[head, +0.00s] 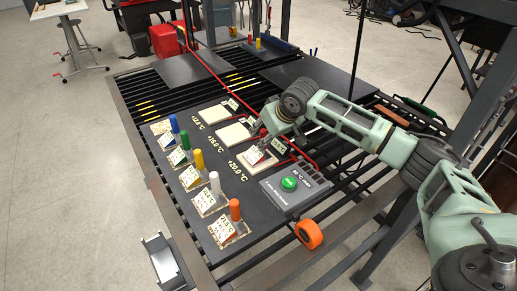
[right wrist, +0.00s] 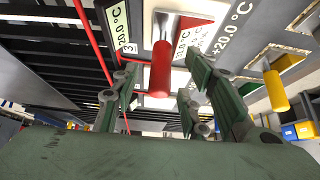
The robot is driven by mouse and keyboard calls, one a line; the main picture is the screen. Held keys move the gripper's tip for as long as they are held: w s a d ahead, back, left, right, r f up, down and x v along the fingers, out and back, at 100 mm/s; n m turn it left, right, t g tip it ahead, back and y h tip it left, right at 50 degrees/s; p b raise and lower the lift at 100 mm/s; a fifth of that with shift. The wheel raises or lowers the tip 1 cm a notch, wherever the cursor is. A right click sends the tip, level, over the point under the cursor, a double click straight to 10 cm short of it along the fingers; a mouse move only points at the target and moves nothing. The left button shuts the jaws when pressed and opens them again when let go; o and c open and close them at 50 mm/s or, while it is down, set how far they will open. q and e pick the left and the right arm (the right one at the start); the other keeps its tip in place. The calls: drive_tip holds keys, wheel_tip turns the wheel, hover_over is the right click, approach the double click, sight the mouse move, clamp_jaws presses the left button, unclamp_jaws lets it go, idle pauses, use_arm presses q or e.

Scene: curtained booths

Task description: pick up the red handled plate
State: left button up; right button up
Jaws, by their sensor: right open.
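The red handled plate (head: 253,158) lies on the dark panel, with a white and red label. Its handle is hard to make out behind my gripper in the head view. In the right wrist view the red handle (right wrist: 160,70) shows clearly, its end pointing towards the camera. My right gripper (head: 262,140) is open above the plate. In the wrist view its two fingers stand on either side of the red handle, with gaps between. Nothing is held. My left gripper is out of view.
Plates with blue, green, yellow (head: 198,160), white (head: 214,183) and orange (head: 235,210) handles stand in a row to the left. A grey box with a green button (head: 289,184) is close by. A red cable (head: 222,84) crosses the slatted table. An orange roll (head: 309,234) sits at the front.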

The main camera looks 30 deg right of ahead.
drive_tip(key=shift+x, duration=1.35)
drive_tip(key=shift+r, duration=0.1)
drive_tip(key=shift+c, duration=0.5)
clamp_jaws()
drive_tip(key=shift+r, duration=0.1)
